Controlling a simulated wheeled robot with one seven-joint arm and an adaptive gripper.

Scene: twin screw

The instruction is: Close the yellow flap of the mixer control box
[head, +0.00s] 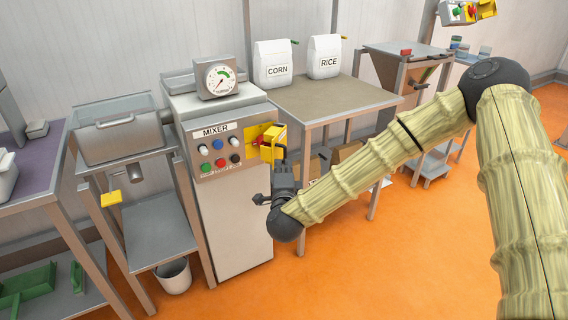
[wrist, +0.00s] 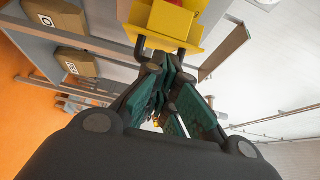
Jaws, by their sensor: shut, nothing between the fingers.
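The mixer control box (head: 217,148) is a grey panel labelled MIXER with several coloured buttons. The yellow flap (head: 279,133) is at its right edge and stands open, swung out from the panel. In the wrist view the yellow flap (wrist: 165,35) is at the top centre, with a dark handle (wrist: 140,46) at its lower edge and a bit of red behind it. My gripper (head: 281,163) is shut and empty, just below the flap. In the wrist view my gripper (wrist: 170,62) points at the handle, very close to it; I cannot tell whether they touch.
A table (head: 330,98) with CORN (head: 273,65) and RICE (head: 324,57) containers stands right of the mixer. A metal hopper (head: 405,68) is farther right. A metal stand with a bin (head: 118,130) is on the left. Orange floor (head: 400,260) is open in front.

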